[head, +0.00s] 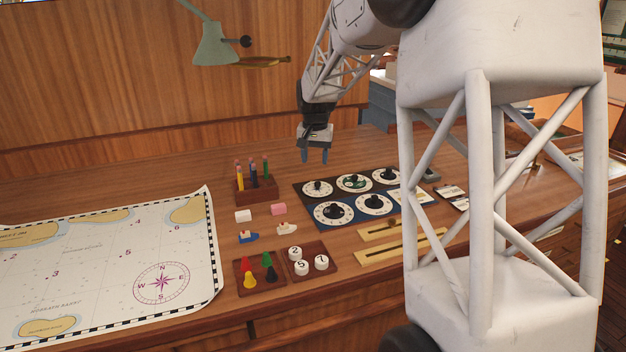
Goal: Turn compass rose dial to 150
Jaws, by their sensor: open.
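A dark blue panel (298,193) on the desk carries several round white dials with black knobs. One back-row dial (354,183) has a green ring; the others, such as the large front-left dial (335,213), look white and black. The markings are too small to read, so I cannot tell which dial is the compass rose dial or where any pointer stands. My gripper (314,158) points down, open and empty, above the desk behind the back-left dial (317,188). It appears apart from the panel.
A chart (110,265) with a printed compass rose covers the left. A pen holder (257,189), erasers, toy boats and trays of pegs (258,287) and numbered discs lie left of and before the panel. Wooden slide rails (400,246) lie in front. A lamp (213,45) hangs behind.

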